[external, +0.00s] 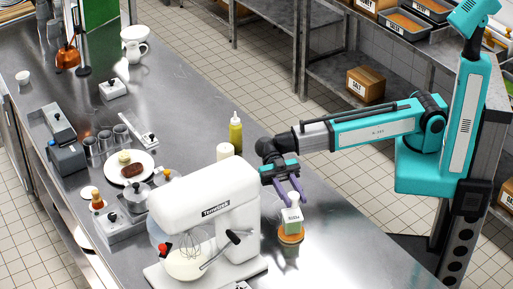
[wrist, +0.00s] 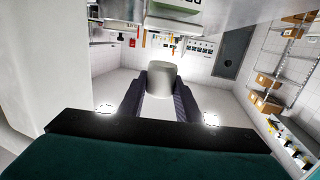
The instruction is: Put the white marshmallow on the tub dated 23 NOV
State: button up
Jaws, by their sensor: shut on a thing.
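My gripper (external: 289,202) has purple fingers that point down beside the white mixer in the external view. In the wrist view its fingers (wrist: 160,98) are shut on the white marshmallow (wrist: 160,80), a pale rounded piece. In the external view the marshmallow is not clearly told apart from what lies under the fingers. A pale block with green marking (wrist: 178,10) shows at the top of the wrist view, perhaps this tub.
An orange round thing (external: 291,238) is at the tub's foot. The white stand mixer (external: 206,218) stands close to the left of my gripper. A yellow bottle (external: 235,134) and a white container (external: 225,151) stand behind it. The counter (external: 345,238) is clear to the right.

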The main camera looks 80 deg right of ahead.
aim_at(293, 205)
jog(key=shift+f, duration=0.15)
jog(key=shift+f+p, duration=0.4)
jog(key=shift+f, duration=1.25)
jog(key=shift+f, duration=0.15)
jog(key=o, duration=0.6)
jog(key=shift+o, duration=0.2)
jog(key=shift+d, duration=0.1)
jog(key=b+v, duration=0.4)
jog(key=v, duration=0.8)
